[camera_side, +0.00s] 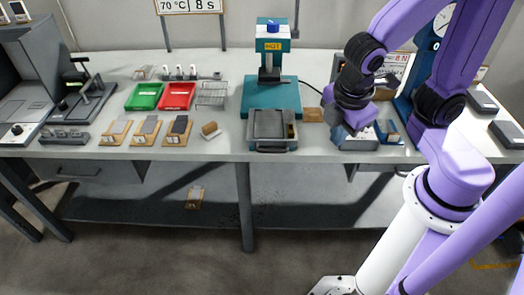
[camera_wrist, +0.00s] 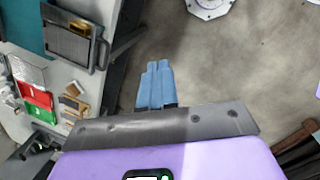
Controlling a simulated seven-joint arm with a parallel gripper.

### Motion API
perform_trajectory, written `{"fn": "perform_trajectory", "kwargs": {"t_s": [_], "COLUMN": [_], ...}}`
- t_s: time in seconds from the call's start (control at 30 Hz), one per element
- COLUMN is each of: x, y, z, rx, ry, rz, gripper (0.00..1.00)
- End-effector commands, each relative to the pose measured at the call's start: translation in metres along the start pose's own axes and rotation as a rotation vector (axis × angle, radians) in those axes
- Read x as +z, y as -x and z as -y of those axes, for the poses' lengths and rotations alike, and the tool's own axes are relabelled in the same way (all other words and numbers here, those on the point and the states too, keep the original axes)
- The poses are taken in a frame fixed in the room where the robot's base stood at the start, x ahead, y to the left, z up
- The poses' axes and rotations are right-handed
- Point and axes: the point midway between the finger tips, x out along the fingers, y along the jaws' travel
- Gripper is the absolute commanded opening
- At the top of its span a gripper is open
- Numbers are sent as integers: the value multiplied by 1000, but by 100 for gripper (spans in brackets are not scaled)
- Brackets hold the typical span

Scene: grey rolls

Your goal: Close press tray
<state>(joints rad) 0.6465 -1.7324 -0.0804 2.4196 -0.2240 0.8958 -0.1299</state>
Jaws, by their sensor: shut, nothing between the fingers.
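The grey press tray (camera_side: 271,128) is a flat rectangular piece with a front handle. It sticks out at the bench's front edge, before the teal base of the press (camera_side: 272,98). In the wrist view the tray (camera_wrist: 68,45) lies at the upper left, with its handle on the side toward the floor. My gripper (camera_wrist: 158,66) shows two light blue fingers, shut together and empty, apart from the tray and over the floor side. In the side view my purple hand is right of the tray; its fingertips are hard to make out there.
Green (camera_side: 144,97) and red (camera_side: 178,96) bins, a wire rack (camera_side: 212,94) and wooden blocks lie left of the press. A tan block (camera_side: 313,115) sits close right of the tray. The floor side before the bench is open.

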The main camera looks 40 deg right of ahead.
Motion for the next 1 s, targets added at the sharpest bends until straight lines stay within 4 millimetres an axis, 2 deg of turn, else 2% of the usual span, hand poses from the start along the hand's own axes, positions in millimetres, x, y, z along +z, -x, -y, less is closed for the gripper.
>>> {"fn": "perform_trajectory", "kwargs": {"t_s": [0.03,0.2,0.33,0.5,0.6,0.73,0.87,1.0], "x": [-13,-56,-89,-124,-137,-145,-144,-138], "y": [-8,-32,-52,-77,-86,-93,-100,-116], "z": [-12,-50,-72,-90,-95,-98,-101,-108], "rx": [30,124,176,213,223,229,229,227], "ry": [73,335,541,773,862,919,927,925], "rz": [43,166,260,358,392,414,419,420], "gripper": [0,0,0,0,0,0,0,0]}}
